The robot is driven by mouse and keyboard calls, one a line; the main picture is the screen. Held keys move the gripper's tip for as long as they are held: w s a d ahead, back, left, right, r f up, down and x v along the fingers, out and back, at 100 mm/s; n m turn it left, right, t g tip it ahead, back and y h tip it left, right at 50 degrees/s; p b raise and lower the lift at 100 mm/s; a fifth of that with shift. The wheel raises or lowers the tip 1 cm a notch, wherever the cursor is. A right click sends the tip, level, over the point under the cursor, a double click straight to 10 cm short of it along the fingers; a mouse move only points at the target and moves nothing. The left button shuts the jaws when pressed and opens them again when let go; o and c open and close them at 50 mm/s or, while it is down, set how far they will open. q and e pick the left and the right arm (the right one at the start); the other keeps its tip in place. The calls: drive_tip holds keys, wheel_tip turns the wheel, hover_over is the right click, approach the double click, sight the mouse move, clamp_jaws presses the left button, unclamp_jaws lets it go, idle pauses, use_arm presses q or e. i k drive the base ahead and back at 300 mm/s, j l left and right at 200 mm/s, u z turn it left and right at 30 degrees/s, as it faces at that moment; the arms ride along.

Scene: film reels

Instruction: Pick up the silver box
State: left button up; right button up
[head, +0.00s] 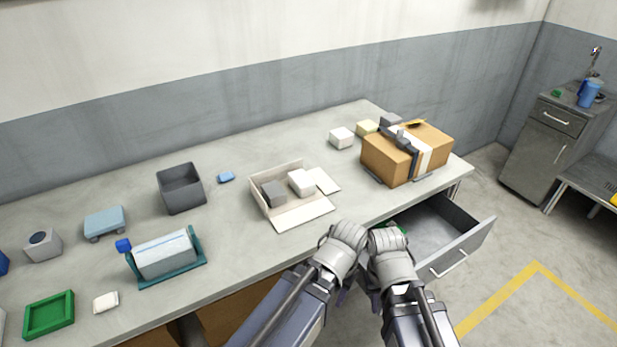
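No box stands out clearly as silver. A grey box with a dark round spot (43,244) stands at the left of the bench. A small dark grey block (274,193) lies in an open shallow carton (290,217) mid-bench, beside a white block (302,182). My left gripper (344,242) and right gripper (388,243) are side by side at the bench's front edge, by the open drawer (458,245). Their fingers are hidden, so I cannot tell whether they hold anything.
A taped cardboard box (437,143) stands at the bench's right end. A dark open bin (181,190), a light-blue box (105,222), a teal-framed roll (165,257) and a green tray (49,315) occupy the left.

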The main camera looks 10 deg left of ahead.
sight(274, 194)
drive_tip(key=i+l+u, duration=0.1)
drive_tip(key=u, duration=0.3)
drive_tip(key=l+u, duration=0.25)
drive_tip(key=u, duration=0.2)
drive_tip(key=i+l+u, duration=0.1)
drive_tip(key=u, duration=0.3)
drive_tip(key=l+u, duration=0.2)
drive_tip(key=l, duration=0.35)
drive_tip(key=l+u, duration=0.15)
drive_tip(key=l, duration=0.45)
drive_tip(key=k+l+u, duration=0.2)
drive_tip(key=l, duration=0.35)
drive_tip(key=l+u, duration=0.15)
drive_tip(key=l, duration=0.4)
drive_tip(key=k+l, duration=0.1)
drive_tip(key=l, duration=0.3)
drive_tip(key=k+l, duration=0.1)
drive_tip(key=l, duration=0.3)
